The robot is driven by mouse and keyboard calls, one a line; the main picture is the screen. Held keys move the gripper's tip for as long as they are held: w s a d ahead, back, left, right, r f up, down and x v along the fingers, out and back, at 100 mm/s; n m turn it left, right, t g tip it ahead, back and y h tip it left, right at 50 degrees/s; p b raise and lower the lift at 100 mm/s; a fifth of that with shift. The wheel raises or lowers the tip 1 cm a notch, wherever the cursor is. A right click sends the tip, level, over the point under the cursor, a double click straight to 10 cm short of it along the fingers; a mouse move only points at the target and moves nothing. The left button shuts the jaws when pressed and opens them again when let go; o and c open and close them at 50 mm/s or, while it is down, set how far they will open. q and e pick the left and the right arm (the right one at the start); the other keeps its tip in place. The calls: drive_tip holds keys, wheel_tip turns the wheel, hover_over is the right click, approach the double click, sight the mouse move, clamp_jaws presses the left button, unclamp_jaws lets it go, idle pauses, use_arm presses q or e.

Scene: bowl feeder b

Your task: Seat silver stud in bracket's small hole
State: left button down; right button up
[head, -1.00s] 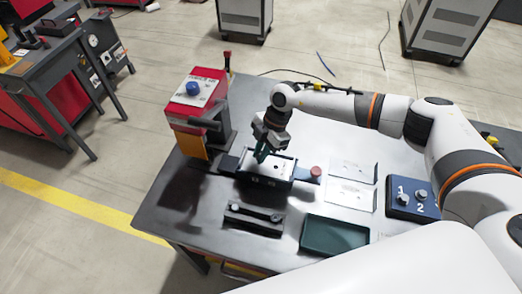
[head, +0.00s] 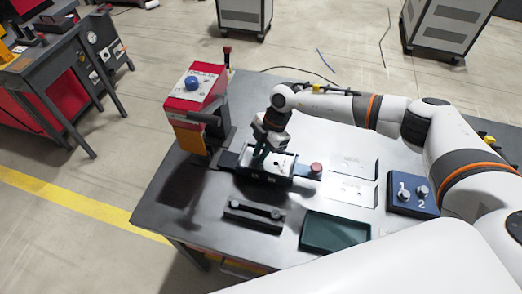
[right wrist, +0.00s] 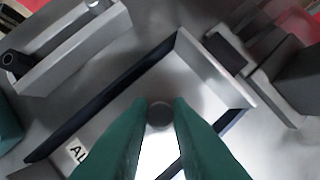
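The bracket (head: 285,160) is a pale metal plate in a dark fixture on the table; in the right wrist view its bright surface (right wrist: 205,72) lies under my fingers. My right gripper (head: 262,157) is over the bracket, pointing down. In the right wrist view its green fingers (right wrist: 160,112) close on the sides of a small round grey stud (right wrist: 159,115), seen end-on. The bracket's small hole is hidden, and I cannot tell whether the stud touches the bracket. My left gripper is not in view.
A red press-like station (head: 195,100) with a blue button stands left of the fixture. A dark two-post holder (head: 254,216) and green tray (head: 334,232) lie in front.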

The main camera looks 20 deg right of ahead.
drive_tip(key=o, duration=0.4)
drive_tip(key=shift+o, duration=0.2)
drive_tip(key=b+v, duration=0.2)
drive_tip(key=v, duration=1)
